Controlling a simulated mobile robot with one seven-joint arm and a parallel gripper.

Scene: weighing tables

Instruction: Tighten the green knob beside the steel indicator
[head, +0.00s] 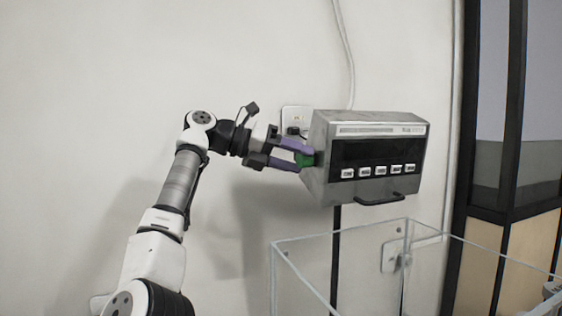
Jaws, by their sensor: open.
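The green knob (305,160) sits at the indicator's left side. My gripper (303,157) has purple fingers and reaches in from the left. Its fingers are open, one above and one below the knob, with the knob between their tips. The fingers hide part of the knob, and I cannot tell whether they touch it.
A wall outlet (297,117) with a dark plug is behind my gripper. A cable (345,50) runs up the wall. A clear-walled glass enclosure (340,236) stands below the indicator. A dark-framed partition (487,150) is at the right. The wall at left is clear.

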